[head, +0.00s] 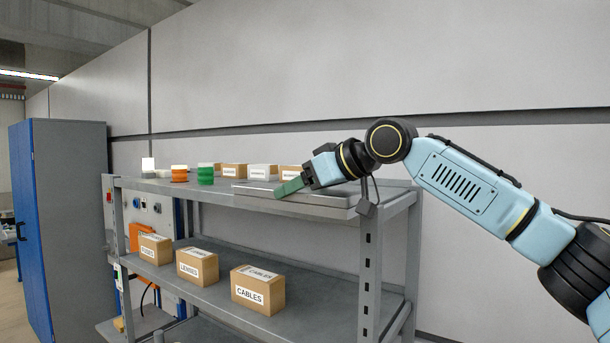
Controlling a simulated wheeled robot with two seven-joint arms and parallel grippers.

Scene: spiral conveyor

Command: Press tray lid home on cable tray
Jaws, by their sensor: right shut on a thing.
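My right gripper (305,182) comes in from the right, low over the right part of the shelf unit's top. It is shut on a flat dark green piece (289,188), which points left and slightly down. I cannot tell for certain whether this green piece is the tray lid. A long, low grey piece (335,197), perhaps the cable tray, lies on the top shelf under the gripper. I cannot tell whether the green piece touches it. My left gripper is not in view.
The top shelf (220,196) also holds green rolls (205,174), orange rolls (179,174) and several small labelled boxes (234,170). The lower shelf holds a CABLES box (257,290) and two others. A blue-grey cabinet (68,200) stands left; a wall is behind.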

